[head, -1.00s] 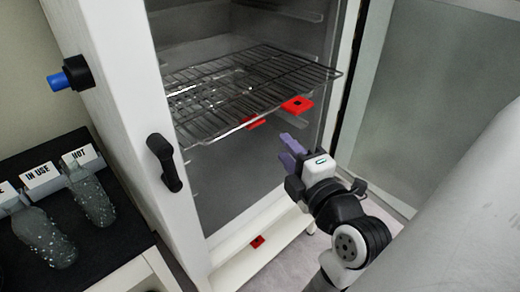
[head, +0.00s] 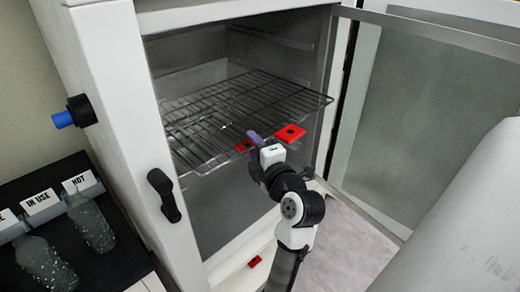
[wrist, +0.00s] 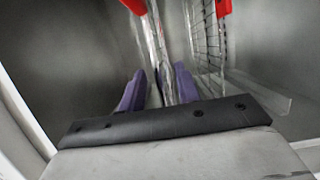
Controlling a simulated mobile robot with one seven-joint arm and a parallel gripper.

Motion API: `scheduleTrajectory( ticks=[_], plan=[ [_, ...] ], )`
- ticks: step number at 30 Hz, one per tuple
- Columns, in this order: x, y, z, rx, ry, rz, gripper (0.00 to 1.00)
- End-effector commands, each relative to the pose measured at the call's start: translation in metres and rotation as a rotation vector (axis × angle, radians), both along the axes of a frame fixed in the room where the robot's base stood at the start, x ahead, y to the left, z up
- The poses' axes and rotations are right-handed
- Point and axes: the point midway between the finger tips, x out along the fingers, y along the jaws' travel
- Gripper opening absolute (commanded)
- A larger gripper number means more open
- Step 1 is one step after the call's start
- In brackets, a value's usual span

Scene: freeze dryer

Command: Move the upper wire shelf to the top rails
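The upper wire shelf (head: 265,92) lies level inside the open cabinet, its front edge toward me. My gripper (head: 253,137) is at that front edge, between two red pieces, a larger one (head: 290,133) and a smaller one (head: 243,146). In the wrist view the purple fingers (wrist: 158,92) stand apart, with a wire rail (wrist: 157,45) running between them. The rail is close to the right finger; whether they touch is unclear. A second wire grid (wrist: 205,40) shows to the right. The fingertips are partly hidden by my wrist in the head view.
The cabinet door (head: 400,120) stands open at the right. Rail ledges (head: 275,40) line the upper inner walls, with empty space above the shelf. The front post carries a black latch (head: 163,195). Bottles (head: 90,222) stand on a black table at left. Another red piece (head: 255,261) lies low in front.

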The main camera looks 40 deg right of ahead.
Motion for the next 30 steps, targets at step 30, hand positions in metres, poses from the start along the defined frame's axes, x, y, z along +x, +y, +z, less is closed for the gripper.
scheduleTrajectory(
  ticks=[30],
  plan=[
    [0.0007,-0.0001,0.0039,-0.001,0.000,0.000,0.00]
  ],
)
